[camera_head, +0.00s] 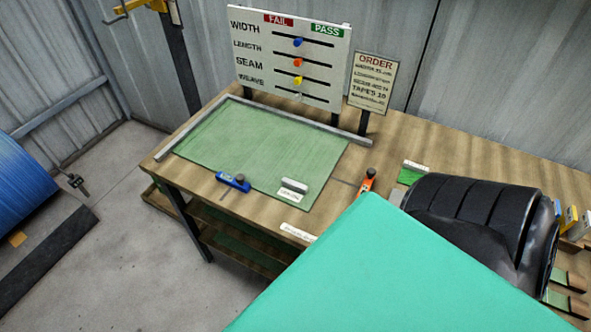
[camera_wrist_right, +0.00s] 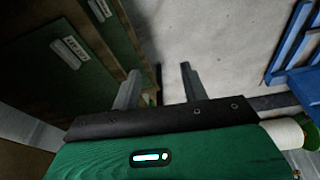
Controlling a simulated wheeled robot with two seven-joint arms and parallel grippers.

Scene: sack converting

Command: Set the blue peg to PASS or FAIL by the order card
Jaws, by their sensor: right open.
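The blue peg (camera_head: 298,42) sits in the top slot of the white board (camera_head: 248,50), in the row marked WIDTH. It stands between the red FAIL label (camera_head: 279,20) and the green PASS label (camera_head: 326,29), near the middle of its slot. The order card (camera_head: 372,82) stands right of the board; its heading reads ORDER and its small lines are hard to read. My right gripper (camera_wrist_right: 160,84) is open and empty in the right wrist view, away from the board. My left gripper is not in view.
The bench (camera_head: 400,140) carries a green mat (camera_head: 250,145) with a grey rail. A blue tool (camera_head: 233,181), a pale block (camera_head: 294,186) and an orange tool (camera_head: 367,183) lie near its front. Red (camera_head: 298,62) and yellow (camera_head: 298,80) pegs sit below the blue one.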

